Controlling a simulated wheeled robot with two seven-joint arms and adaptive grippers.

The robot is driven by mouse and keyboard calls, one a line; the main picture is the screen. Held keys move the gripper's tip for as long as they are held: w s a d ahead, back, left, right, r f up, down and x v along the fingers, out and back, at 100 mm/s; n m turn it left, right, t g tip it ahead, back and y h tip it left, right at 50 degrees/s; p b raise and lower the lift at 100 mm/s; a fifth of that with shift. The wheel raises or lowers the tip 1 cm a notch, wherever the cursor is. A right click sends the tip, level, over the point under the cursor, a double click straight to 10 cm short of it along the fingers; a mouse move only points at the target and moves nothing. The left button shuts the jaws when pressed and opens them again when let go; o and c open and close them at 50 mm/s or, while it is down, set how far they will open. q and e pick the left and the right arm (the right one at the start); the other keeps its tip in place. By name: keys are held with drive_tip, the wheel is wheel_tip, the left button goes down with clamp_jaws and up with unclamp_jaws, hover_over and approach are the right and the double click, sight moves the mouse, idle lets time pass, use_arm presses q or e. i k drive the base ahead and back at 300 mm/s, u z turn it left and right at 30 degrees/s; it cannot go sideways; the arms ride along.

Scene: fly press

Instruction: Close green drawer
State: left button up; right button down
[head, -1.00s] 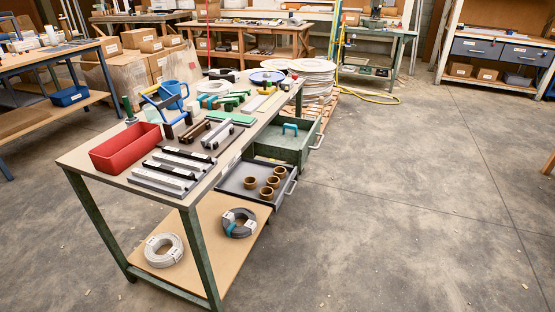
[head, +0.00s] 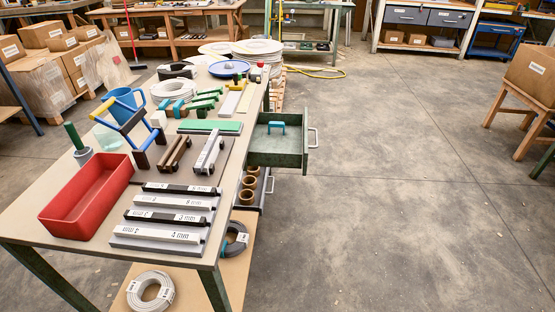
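The green drawer (head: 278,158) sticks out from the right side of the workbench (head: 28,212), pulled open. It has a grey metal handle (head: 314,138) on its front, and a teal item (head: 276,126) shows inside it. Below it, a dark lower drawer (head: 264,190) is also out, with several brown rings (head: 248,183) in it, partly hidden by the bench top. Neither of my grippers shows in the head view.
The bench top holds a red bin (head: 88,196), labelled bars (head: 165,216), a blue-handled frame (head: 122,120) and other tools. Cable coils (head: 150,291) lie on the bench's lower shelf. The concrete floor (head: 410,190) right of the drawers is clear. A cardboard box (head: 532,72) sits on a wooden stool at the far right.

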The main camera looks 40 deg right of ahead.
sight(275, 150)
drive_tip(key=z, duration=0.35)
drive_tip(key=i, duration=1.1)
drive_tip(key=z, duration=0.65)
